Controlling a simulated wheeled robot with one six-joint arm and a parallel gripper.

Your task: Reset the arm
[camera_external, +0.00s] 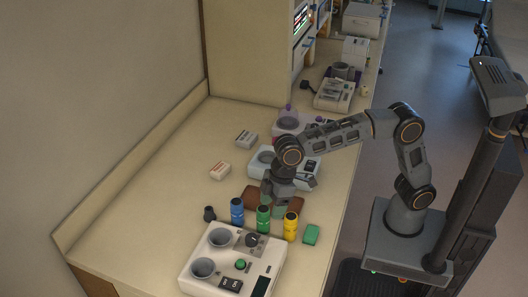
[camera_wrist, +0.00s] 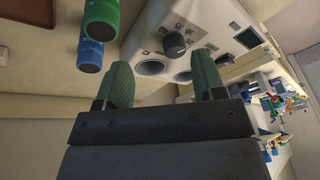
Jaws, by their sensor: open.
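My gripper (camera_external: 279,207) hangs from the bent arm over the counter (camera_external: 160,185), above a brown object (camera_external: 254,196) and just behind a row of capped tubes. Its two green fingers (camera_wrist: 163,80) are apart in the wrist view, with nothing held between them. The blue tube (camera_external: 237,212), green tube (camera_external: 263,219) and yellow tube (camera_external: 290,227) stand in front of it. The wrist view shows the green tube (camera_wrist: 101,20) and blue tube (camera_wrist: 90,54) to one side of the fingers. The arm partly hides the brown object.
A white device (camera_external: 205,245) with cups, a knob and buttons stands at the front. A green block (camera_external: 312,234) lies near the counter's right edge. Another pale device (camera_external: 300,168) stands behind the gripper.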

